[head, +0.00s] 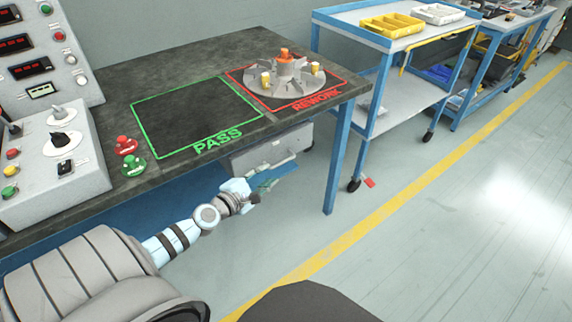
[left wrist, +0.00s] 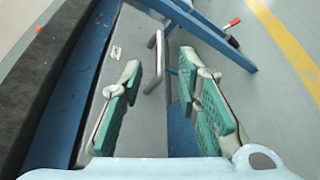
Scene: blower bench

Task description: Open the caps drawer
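The grey drawer unit (head: 268,148) hangs under the bench top, below the REWORK square. In the left wrist view its grey front (left wrist: 130,38) carries a small pale label (left wrist: 115,52) and a metal bar handle (left wrist: 157,62). No lettering can be read, and the drawer looks closed. My left gripper (head: 276,176) is in front of the drawer, fingers spread. In the left wrist view the green-padded fingers (left wrist: 160,80) are open and empty, with the handle ahead, between their tips in the picture; contact cannot be told. My right gripper is not in view.
The dark bench (head: 120,85) overhangs the drawer, with a blue leg (head: 338,165) to its right. On top are a finned rotor (head: 285,78), red and green knobs (head: 133,165) and a control panel (head: 50,130). A blue cart (head: 390,110) stands right; the floor in front is clear.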

